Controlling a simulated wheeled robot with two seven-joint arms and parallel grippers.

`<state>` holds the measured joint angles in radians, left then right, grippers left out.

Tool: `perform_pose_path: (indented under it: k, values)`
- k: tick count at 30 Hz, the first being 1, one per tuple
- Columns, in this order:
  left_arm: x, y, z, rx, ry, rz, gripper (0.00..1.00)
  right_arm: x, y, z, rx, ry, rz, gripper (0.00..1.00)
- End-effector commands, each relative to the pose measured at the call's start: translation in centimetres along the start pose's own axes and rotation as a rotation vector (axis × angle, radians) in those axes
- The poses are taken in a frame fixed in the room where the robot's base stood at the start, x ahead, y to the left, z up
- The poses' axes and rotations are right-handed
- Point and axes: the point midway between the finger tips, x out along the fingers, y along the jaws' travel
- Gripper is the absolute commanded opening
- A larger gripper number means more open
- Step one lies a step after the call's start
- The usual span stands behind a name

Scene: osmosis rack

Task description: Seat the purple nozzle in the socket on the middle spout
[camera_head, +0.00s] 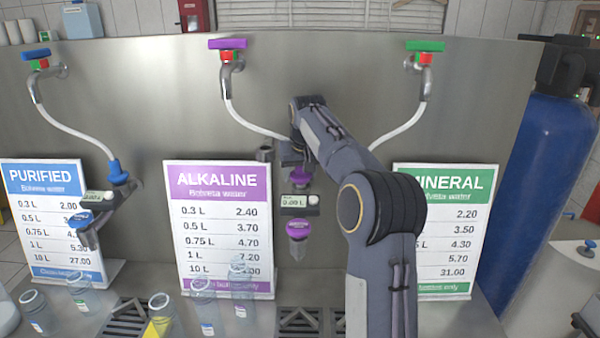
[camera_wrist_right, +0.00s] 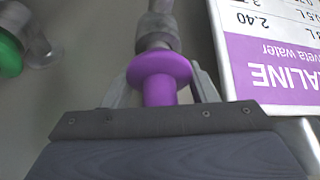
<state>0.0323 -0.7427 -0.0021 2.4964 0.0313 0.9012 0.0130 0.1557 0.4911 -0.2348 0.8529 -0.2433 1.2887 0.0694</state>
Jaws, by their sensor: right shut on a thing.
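The purple nozzle (camera_head: 300,178) is just below my right gripper (camera_head: 296,161) in the head view, which is shut on it. In the right wrist view, the purple nozzle (camera_wrist_right: 160,76) shows a wide round flange and a narrower body between the two fingers of my right gripper (camera_wrist_right: 160,92). A grey metal cylinder (camera_wrist_right: 157,32) lies beyond the flange, in line with it; whether the two touch, I cannot tell. The middle spout (camera_head: 297,248) has a small display (camera_head: 297,202) and a purple knob (camera_head: 298,229). Its socket is hidden in the head view. My left gripper is out of view.
The left spout carries a blue nozzle (camera_head: 117,172). Several clear containers (camera_head: 202,305) stand at lower left. A blue tank (camera_head: 545,180) stands at right.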

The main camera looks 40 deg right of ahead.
Motion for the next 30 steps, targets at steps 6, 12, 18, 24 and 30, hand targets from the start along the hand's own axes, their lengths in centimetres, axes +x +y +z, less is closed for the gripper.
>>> perform_pose_path:
  k: [6,12,18,24,30]
  values:
    - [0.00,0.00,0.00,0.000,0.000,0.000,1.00,0.00,0.01,0.00,0.000,0.001,0.000,0.29]
    - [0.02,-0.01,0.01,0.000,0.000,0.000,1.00,0.04,0.00,0.02,0.000,0.000,0.000,0.29]
    - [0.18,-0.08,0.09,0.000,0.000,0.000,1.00,0.54,0.00,0.24,0.000,-0.001,0.000,0.29]
    - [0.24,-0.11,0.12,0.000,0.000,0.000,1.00,0.86,0.01,0.37,0.000,0.000,0.000,0.29]
    - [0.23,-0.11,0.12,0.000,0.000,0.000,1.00,0.84,0.01,0.35,0.000,0.000,0.000,0.29]
